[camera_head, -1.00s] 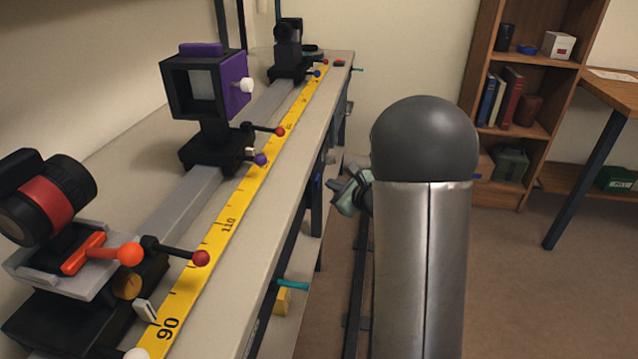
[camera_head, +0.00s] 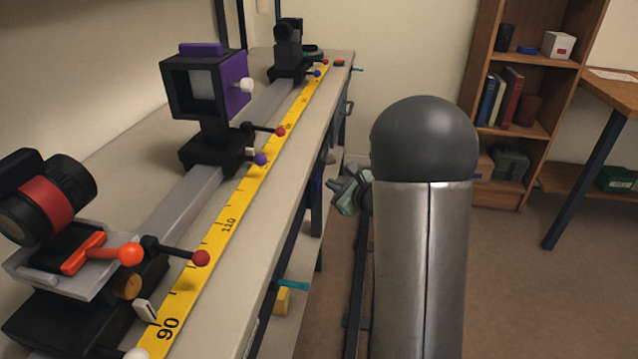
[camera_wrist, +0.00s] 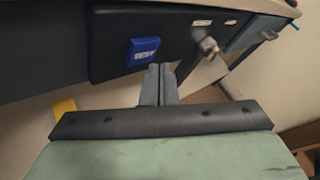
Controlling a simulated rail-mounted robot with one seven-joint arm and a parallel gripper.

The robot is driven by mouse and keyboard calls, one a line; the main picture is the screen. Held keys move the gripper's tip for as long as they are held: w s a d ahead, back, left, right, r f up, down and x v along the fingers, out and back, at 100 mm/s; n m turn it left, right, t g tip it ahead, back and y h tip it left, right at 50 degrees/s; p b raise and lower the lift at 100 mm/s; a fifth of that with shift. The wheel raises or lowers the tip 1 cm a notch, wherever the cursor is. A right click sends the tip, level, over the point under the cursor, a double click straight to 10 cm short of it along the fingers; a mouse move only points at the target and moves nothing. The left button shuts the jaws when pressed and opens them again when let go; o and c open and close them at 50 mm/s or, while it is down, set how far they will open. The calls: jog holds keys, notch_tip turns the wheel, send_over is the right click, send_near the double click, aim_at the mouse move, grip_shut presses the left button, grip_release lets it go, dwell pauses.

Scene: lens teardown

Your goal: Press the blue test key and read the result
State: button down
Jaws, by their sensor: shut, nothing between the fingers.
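The blue test key (camera_wrist: 144,50) is a square block with white lettering on a dark panel (camera_wrist: 108,62), in the upper middle of the wrist view. My gripper (camera_wrist: 160,68) is shut and empty, its two grey fingers together. Its tips lie just below the key's lower right corner in the picture; I cannot tell whether they touch the panel. In the head view my gripper (camera_head: 344,190) shows small beside the bench, partly behind my arm. No result can be read in these frames.
A metal knob (camera_wrist: 208,46) sticks out of the panel right of the key. A yellow block (camera_wrist: 65,106) is at the lower left. The bench (camera_head: 262,227) carries a rail with a red-banded lens (camera_head: 47,207) and a purple-sided frame (camera_head: 237,80). Floor right of my arm is clear.

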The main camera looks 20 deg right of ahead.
jog(key=shift+w+a+b, duration=0.2)
jog(key=shift+a+b, duration=0.2)
jog(key=shift+w+a+b, duration=0.2)
jog(key=shift+a+b, duration=0.1)
jog(key=shift+a, duration=0.05)
dwell(0.8)
jog(key=shift+d, duration=0.1)
jog(key=shift+s+d, duration=0.4)
jog(key=shift+d, duration=0.2)
jog(key=s+d, duration=0.1)
jog(key=d, duration=0.2)
jog(key=s+d, duration=0.1)
jog(key=shift+s+d+b, duration=0.2)
jog(key=shift+s+b, duration=0.1)
jog(key=shift+b, duration=0.1)
jog(key=shift+f, duration=0.1)
dwell(0.6)
